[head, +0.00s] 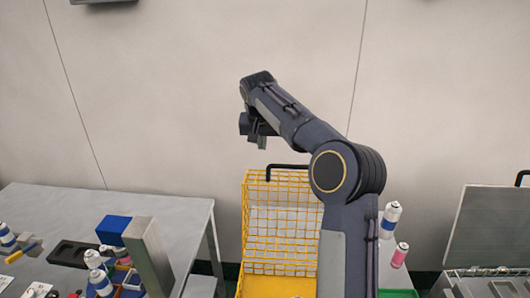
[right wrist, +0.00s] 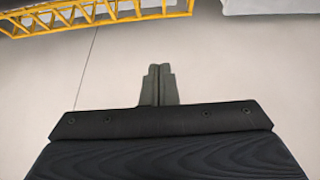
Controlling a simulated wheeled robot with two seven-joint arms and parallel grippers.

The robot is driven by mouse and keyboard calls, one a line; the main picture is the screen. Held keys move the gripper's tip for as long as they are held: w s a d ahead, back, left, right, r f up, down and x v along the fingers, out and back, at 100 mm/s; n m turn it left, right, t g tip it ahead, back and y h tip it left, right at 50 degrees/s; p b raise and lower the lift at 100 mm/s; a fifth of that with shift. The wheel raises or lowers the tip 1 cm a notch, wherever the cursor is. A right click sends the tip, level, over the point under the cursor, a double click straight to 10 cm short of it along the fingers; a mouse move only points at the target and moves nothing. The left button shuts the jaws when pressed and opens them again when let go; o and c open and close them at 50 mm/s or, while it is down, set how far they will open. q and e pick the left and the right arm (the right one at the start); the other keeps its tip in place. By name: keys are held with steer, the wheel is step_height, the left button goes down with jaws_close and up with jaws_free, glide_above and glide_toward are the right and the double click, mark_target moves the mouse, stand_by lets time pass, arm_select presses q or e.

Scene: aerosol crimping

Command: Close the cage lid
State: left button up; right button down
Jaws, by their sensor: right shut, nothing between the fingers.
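The yellow wire cage lid (head: 262,222) stands upright at the centre of the head view, with a black handle (head: 285,167) along its top. A solid yellow part (head: 278,288) shows below it at the bottom edge; the rest of the cage is cut off or hidden behind my right arm. My right gripper (head: 262,143) is shut and empty, just above the lid's top in the picture. In the right wrist view its fingers (right wrist: 157,72) are together, and a yellow wire edge (right wrist: 100,14) crosses the top left, apart from them. My left gripper is not in view.
A grey table (head: 165,205) at left carries a metal block (head: 149,258), a blue box (head: 114,228) and several cans. A white-and-blue can (head: 390,220) and a pink can (head: 400,256) stand right of my arm. A grey open-lidded case (head: 487,228) is at far right.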

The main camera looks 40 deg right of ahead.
step_height(320, 180, down, 8)
steer(key=p, duration=0.3)
steer(key=shift+r, duration=0.2)
steer(key=shift+s+a, duration=0.1)
steer(key=shift+a, duration=0.05)
